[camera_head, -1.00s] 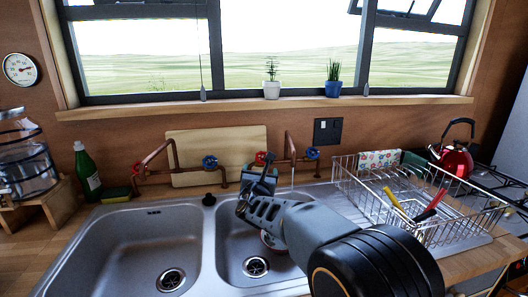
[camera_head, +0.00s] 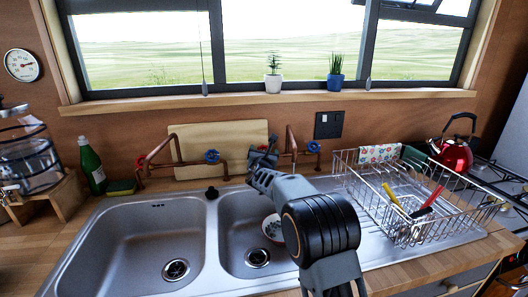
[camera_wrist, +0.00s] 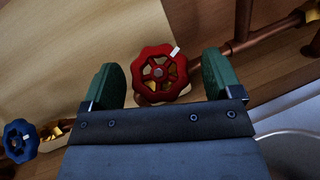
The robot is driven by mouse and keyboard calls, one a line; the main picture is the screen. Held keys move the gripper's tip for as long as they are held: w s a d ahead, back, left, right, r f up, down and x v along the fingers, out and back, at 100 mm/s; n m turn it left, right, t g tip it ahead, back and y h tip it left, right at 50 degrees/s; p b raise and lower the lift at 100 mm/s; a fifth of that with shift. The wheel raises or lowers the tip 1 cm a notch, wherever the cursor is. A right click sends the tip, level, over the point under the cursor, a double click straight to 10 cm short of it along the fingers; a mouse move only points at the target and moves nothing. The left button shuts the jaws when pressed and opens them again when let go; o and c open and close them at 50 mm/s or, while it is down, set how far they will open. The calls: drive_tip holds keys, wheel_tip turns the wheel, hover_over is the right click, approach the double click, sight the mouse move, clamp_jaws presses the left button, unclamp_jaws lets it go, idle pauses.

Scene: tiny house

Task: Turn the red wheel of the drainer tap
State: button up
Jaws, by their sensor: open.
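The red wheel (camera_wrist: 160,73) of the drainer tap is between my gripper's two green fingers in the wrist view, with a white mark on its upper right rim. My gripper (camera_wrist: 161,82) is open, one finger on each side of the wheel; I see no clear contact. In the head view my gripper (camera_head: 263,154) is at the right-hand copper tap (camera_head: 292,142) and hides that red wheel. The tap's blue wheel (camera_head: 313,147) shows to the right.
The left tap has a red wheel (camera_head: 141,162) and a blue wheel (camera_head: 212,156), close left of my gripper. A wooden board (camera_head: 190,138) leans behind the taps. A double sink (camera_head: 140,222) lies in front, with a wire dish rack (camera_head: 400,200) at the right.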

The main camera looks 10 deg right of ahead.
drive_tip(key=shift+w, duration=0.25)
drive_tip(key=c, duration=0.9)
drive_tip(key=shift+r+m+h+p, duration=0.25)
drive_tip(key=shift+m+h+p, duration=0.2)
drive_tip(key=shift+p, duration=0.25)
drive_tip(key=shift+a+r+m+g+h+p, duration=0.1)
drive_tip(key=shift+m+g+h+p, duration=0.6)
drive_tip(key=shift+m+h+p, duration=0.4)
drive_tip(key=m+g+h+p, duration=0.2)
drive_tip(key=m, duration=0.1)
drive_tip(key=shift+m, duration=0.25)
drive_tip(key=shift+f+m+g, duration=0.25)
drive_tip(key=shift+m+g, duration=0.05)
drive_tip(key=shift+m, duration=0.1)
drive_tip(key=o, duration=0.9)
